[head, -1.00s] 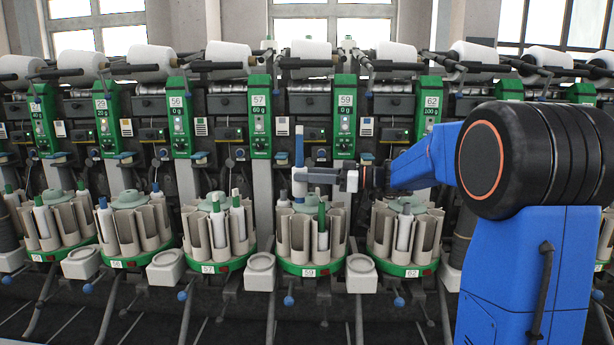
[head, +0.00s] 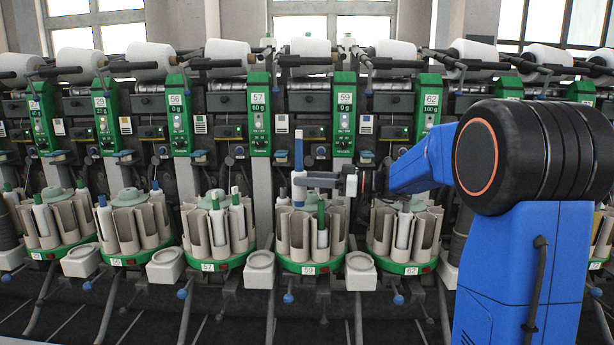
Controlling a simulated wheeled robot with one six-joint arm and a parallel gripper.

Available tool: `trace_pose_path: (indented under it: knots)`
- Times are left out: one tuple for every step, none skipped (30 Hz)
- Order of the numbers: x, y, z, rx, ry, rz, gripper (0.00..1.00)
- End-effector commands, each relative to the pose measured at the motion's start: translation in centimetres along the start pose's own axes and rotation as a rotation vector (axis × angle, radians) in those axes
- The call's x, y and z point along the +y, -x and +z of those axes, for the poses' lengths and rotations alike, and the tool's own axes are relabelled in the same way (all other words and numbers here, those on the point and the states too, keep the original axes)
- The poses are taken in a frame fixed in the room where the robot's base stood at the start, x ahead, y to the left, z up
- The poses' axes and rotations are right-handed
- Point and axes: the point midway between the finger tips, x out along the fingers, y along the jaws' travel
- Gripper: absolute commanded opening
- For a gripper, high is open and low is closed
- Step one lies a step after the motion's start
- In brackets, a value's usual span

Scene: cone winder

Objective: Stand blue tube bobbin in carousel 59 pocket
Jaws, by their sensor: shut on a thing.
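My gripper (head: 302,180) is shut on the blue tube bobbin (head: 299,153). The bobbin is upright, with its blue tube above the jaws and white yarn showing at and below them. It is over the left part of carousel 59 (head: 310,269), which has a green base, a "59" label and beige pockets. The bobbin's lower end is near the pocket tops; I cannot tell whether it has entered a pocket. A green-tube bobbin with white yarn (head: 322,228) stands in a front pocket of carousel 59, right of the held one.
Carousel 57 (head: 222,262) stands left and carousel 62 (head: 404,266) right, both holding bobbins. White round-topped holders (head: 260,270) sit between carousels. Winder panels, including the green 59 panel (head: 344,120), rise close behind my gripper. White cones (head: 311,48) line the top.

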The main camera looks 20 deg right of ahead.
Motion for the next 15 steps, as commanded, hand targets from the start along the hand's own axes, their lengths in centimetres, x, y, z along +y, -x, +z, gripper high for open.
trace_pose_path:
  knots:
    - [0.0,0.0,0.2,0.0,0.0,0.0,0.07]
    - [0.0,0.0,0.4,0.0,0.0,0.0,0.07]
    - [0.0,0.0,0.6,0.0,0.0,0.0,0.07]
    - [0.0,0.0,0.7,0.0,-0.001,0.0,0.07]
    - [0.0,0.0,0.9,0.0,-0.001,0.0,0.07]
    - [0.0,0.0,1.1,0.0,-0.001,0.0,0.07]
    - [0.0,0.0,1.2,0.0,-0.001,0.0,0.07]
    - [0.0,0.0,1.4,0.0,-0.001,0.0,0.07]
    - [0.0,0.0,1.6,0.0,-0.001,0.0,0.07]
    - [0.0,0.0,1.7,0.0,-0.001,0.0,0.07]
    - [0.0,0.0,1.9,0.0,-0.001,0.0,0.07]
    - [0.0,0.0,2.0,0.0,-0.001,0.0,0.07]
    - [0.0,0.0,2.2,0.0,-0.001,0.0,0.07]
    - [0.0,0.0,2.3,0.0,-0.001,0.0,0.07]
    - [0.0,0.0,2.5,0.0,-0.001,0.0,0.07]
